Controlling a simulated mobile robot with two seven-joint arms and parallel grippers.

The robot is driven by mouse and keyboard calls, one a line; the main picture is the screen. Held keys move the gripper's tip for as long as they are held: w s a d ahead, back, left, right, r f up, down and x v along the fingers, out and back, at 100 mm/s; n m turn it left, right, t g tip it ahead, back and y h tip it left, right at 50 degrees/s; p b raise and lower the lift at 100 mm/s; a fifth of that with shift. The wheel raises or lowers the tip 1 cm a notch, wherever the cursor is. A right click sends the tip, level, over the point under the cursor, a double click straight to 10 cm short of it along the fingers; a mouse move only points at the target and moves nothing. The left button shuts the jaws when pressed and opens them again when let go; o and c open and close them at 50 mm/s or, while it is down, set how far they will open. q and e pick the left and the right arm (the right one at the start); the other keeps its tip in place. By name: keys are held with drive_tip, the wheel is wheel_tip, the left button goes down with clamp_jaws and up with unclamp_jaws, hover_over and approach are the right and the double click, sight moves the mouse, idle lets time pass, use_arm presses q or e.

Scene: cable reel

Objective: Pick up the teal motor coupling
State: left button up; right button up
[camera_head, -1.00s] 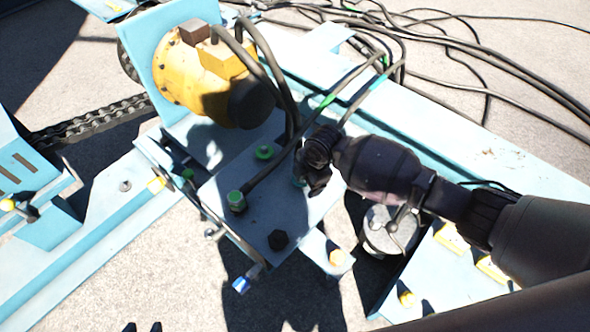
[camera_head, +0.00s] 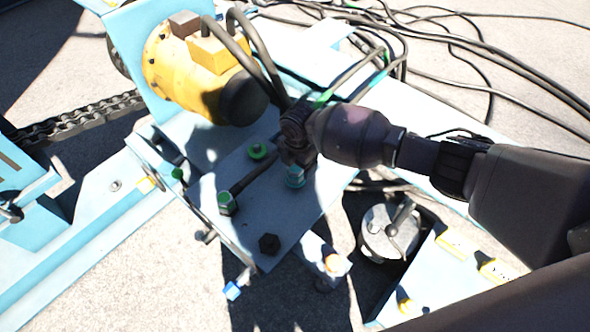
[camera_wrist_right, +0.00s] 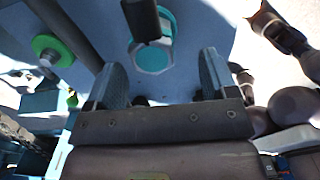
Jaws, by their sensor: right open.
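The teal motor coupling (camera_head: 295,177) stands on the light blue motor plate (camera_head: 262,205), below the yellow motor. In the right wrist view, the coupling (camera_wrist_right: 152,58) is a round teal piece with a pale face, and a dark part overlaps its upper side. My right gripper (camera_head: 297,152) is close above the coupling in the head view. In the right wrist view, its two fingers (camera_wrist_right: 160,78) are apart with nothing between them; the coupling lies just beyond the tips, nearer the left finger. My left gripper is in no current frame.
A green-collared fitting (camera_head: 227,203) with a black hose and a green ring (camera_head: 257,151) are close by on the plate. A black hex bolt (camera_head: 269,244) stands near its front edge. The yellow motor (camera_head: 205,75) is behind; black cables (camera_head: 470,60) lie at upper right.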

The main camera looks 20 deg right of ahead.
sight(297, 168)
drive_tip(key=shift+f, duration=0.5)
drive_tip(key=shift+w+f+b, duration=0.2)
drive_tip(key=shift+f+b, duration=0.45)
drive_tip(key=shift+f, duration=0.5)
wheel_tip(297, 168, down, 2)
drive_tip(key=shift+w+f+b, duration=0.1)
drive_tip(key=shift+w+b, duration=0.05)
drive_tip(key=shift+b, duration=0.25)
drive_tip(key=shift+w, duration=0.1)
drive_tip(key=shift+c, duration=0.7)
use_arm(q)
drive_tip(key=shift+w+d+f+m, duration=0.1)
drive_tip(key=shift+w+d+m, duration=0.25)
drive_tip(key=shift+w+m, duration=0.1)
use_arm(e)
drive_tip(key=c, duration=1)
